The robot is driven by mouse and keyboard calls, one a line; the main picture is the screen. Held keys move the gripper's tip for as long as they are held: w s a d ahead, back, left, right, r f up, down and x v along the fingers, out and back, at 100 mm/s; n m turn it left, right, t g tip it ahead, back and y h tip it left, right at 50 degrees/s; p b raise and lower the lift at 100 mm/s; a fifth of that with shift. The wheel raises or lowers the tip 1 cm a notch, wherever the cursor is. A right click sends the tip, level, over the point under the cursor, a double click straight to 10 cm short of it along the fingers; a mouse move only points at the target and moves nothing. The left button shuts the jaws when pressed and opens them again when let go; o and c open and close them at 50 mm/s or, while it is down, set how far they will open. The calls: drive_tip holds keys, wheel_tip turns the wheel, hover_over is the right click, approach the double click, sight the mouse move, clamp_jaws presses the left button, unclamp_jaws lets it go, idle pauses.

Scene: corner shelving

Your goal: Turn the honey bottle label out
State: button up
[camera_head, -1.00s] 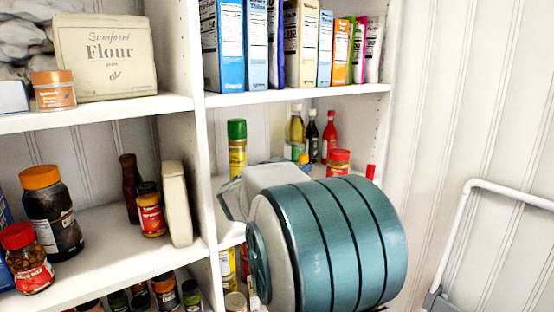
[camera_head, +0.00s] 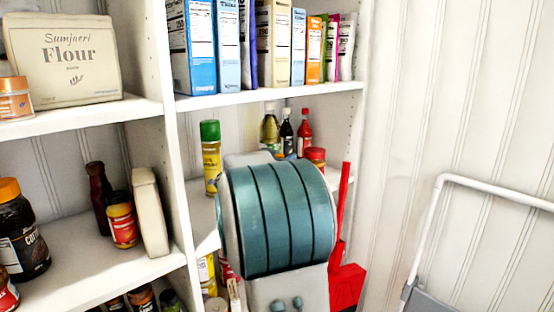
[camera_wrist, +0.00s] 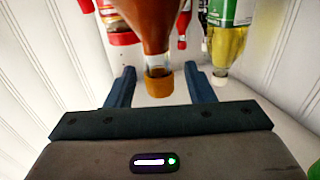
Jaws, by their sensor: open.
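In the wrist view, which appears upside down, an amber-brown bottle with an orange-gold cap (camera_wrist: 158,82), likely the honey bottle, hangs into the picture from the top. My gripper (camera_wrist: 160,68) is open, with one dark finger on each side of the cap and neck. Gaps show between the fingers and the bottle, so it is not clamped. No label shows on the visible part of the bottle. In the head view my teal arm hides the gripper and this bottle.
Close by stand a green-labelled oil bottle (camera_wrist: 230,40), also in the head view (camera_head: 270,129), a red-capped bottle (camera_head: 304,132), a red-lidded jar (camera_head: 316,155) and a green-capped yellow container (camera_head: 211,157). Boxes (camera_head: 228,45) fill the shelf above. A white frame (camera_head: 430,210) stands right.

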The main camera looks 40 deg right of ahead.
clamp_jaws()
drive_tip(key=shift+f+n+t+y+b, duration=0.1)
drive_tip(key=shift+n+t+y+b, duration=0.95)
drive_tip(key=shift+t+b, duration=0.65)
drive_tip(key=shift+n+t+y+b, duration=0.45)
drive_tip(key=shift+n+t+b, duration=0.3)
drive_tip(key=shift+b, duration=0.3)
drive_tip(key=shift+b, duration=0.6)
drive_tip(key=shift+n+t+y+b, duration=0.9)
drive_tip(key=shift+t+y+b, duration=0.1)
drive_tip(key=shift+b, duration=1.3)
drive_tip(key=shift+o, duration=0.2)
unclamp_jaws()
